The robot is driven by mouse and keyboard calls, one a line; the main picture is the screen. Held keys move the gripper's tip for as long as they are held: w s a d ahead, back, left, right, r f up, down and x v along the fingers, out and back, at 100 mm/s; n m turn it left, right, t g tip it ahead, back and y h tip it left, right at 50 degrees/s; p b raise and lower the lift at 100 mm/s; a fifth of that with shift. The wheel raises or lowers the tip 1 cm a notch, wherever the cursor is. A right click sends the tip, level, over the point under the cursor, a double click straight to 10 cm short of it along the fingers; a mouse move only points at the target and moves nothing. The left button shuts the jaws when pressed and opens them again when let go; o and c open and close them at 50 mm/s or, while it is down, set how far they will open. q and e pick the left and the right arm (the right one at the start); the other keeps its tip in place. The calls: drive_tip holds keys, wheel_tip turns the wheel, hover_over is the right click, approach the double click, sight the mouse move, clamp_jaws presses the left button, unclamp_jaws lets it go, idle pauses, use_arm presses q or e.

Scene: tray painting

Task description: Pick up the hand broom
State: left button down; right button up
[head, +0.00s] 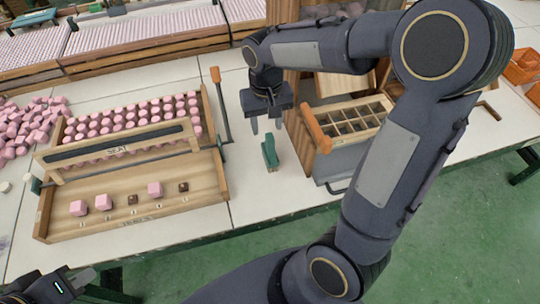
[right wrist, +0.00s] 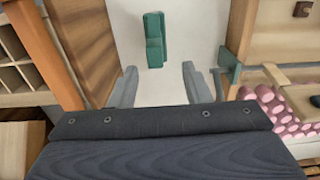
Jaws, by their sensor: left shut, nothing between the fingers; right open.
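The hand broom, a small dark green piece (head: 270,153), stands or lies on the white tabletop between the wooden tray and the grey-sided wooden box. It also shows in the right wrist view (right wrist: 154,40), top centre, just beyond the fingers. My right gripper (head: 267,125) is open and empty, pointing down above and slightly behind the broom. Its two fingers (right wrist: 158,74) frame bare table in the right wrist view and do not touch the broom. My left gripper (head: 92,279) is shut and empty at the bottom left, low in front of the table.
A wooden tray (head: 125,222) with pink pieces and a raised bar stands left of the broom. A compartmented wooden box (head: 347,160) with an orange-topped post stands close to its right. Loose pink pieces (head: 22,130) lie far left. Bare white table (head: 240,195) lies in front.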

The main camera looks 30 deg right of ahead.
sight(270, 136)
drive_tip(key=f, duration=0.6)
drive_tip(key=shift+s+d+f, duration=0.25)
clamp_jaws()
